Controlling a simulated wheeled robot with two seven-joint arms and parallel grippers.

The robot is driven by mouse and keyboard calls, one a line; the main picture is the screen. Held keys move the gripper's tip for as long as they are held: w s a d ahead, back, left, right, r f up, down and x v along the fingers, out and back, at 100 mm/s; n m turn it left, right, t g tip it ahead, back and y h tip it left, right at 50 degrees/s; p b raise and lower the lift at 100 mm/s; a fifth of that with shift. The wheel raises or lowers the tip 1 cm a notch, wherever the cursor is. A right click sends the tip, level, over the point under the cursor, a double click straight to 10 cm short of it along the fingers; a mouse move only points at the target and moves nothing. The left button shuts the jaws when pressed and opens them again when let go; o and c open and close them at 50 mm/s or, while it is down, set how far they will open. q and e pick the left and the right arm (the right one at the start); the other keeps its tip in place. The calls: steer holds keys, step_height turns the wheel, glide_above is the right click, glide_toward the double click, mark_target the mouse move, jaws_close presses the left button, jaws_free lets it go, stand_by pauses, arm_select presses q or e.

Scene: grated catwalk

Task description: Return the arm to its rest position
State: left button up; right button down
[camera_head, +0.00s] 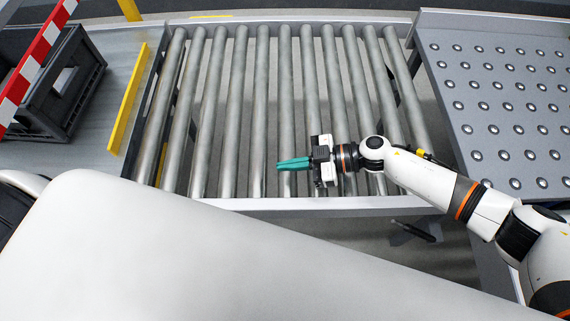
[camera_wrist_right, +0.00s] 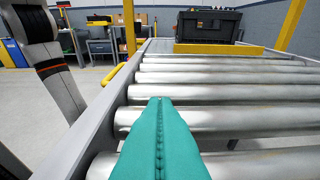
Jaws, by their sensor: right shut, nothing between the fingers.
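My right gripper (camera_head: 282,165) has teal fingers and comes in from the right in the head view. It is over the near part of the roller conveyor (camera_head: 258,100), close to the conveyor's near rail, and points left. Its fingers are pressed together and empty. In the right wrist view the shut teal fingers (camera_wrist_right: 158,135) point along the conveyor, with bare rollers ahead. My left gripper does not show in either view.
A black crate (camera_head: 82,95) stands left of the rollers, behind a yellow stop bar (camera_head: 128,98). A red and white striped barrier (camera_head: 38,55) is at the far left. A ball-transfer table (camera_head: 470,85) adjoins on the right. The rollers are clear.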

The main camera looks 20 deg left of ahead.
steer(key=shift+b+v, duration=0.8)
steer(key=shift+v, duration=0.3)
steer(key=v, duration=0.6)
steer(key=shift+w+d+r+b, duration=0.15)
steer(key=shift+w+d+b, duration=0.1)
steer(key=shift+b, duration=0.1)
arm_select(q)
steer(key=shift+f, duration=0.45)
arm_select(e)
steer(key=shift+d+r, duration=0.3)
steer(key=shift+d, duration=0.15)
